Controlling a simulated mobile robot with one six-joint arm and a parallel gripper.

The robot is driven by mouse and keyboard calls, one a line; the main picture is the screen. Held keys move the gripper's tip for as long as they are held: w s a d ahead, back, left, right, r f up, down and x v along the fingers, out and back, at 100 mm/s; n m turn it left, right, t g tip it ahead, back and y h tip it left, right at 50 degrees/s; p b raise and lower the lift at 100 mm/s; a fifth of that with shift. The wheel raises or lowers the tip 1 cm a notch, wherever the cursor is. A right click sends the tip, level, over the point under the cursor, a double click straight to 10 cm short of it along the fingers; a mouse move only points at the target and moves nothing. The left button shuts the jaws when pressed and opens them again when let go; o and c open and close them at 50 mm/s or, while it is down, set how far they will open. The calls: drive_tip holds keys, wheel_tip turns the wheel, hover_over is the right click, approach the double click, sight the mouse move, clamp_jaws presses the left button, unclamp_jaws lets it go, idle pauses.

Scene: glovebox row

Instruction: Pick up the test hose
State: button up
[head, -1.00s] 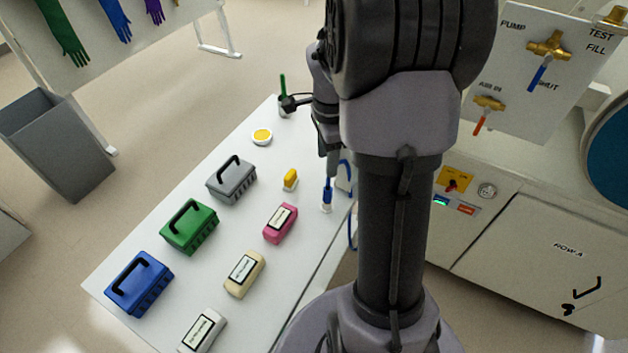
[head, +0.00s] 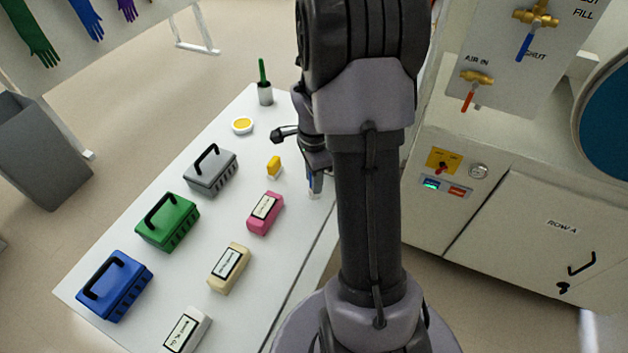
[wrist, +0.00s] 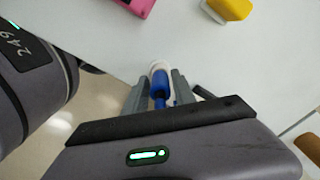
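The test hose has a blue body with a white end piece. In the wrist view the hose (wrist: 159,82) lies between the two grey fingers of my gripper (wrist: 160,88), near the table edge. The fingers stand apart, with small gaps on both sides of the hose. In the head view my gripper (head: 314,178) is over the table's right edge, and only a little blue and the white end of the hose (head: 314,194) show below it. The rest of the hose is hidden behind my arm.
The white table (head: 150,240) holds a pink block (head: 265,213), a cream block (head: 229,267), a yellow block (head: 274,166), and grey (head: 210,172), green (head: 167,221) and blue (head: 115,286) toolboxes. A cup with a green stick (head: 265,92) stands at the far end. The cabinet (head: 520,240) is at right.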

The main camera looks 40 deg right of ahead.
clamp_jaws()
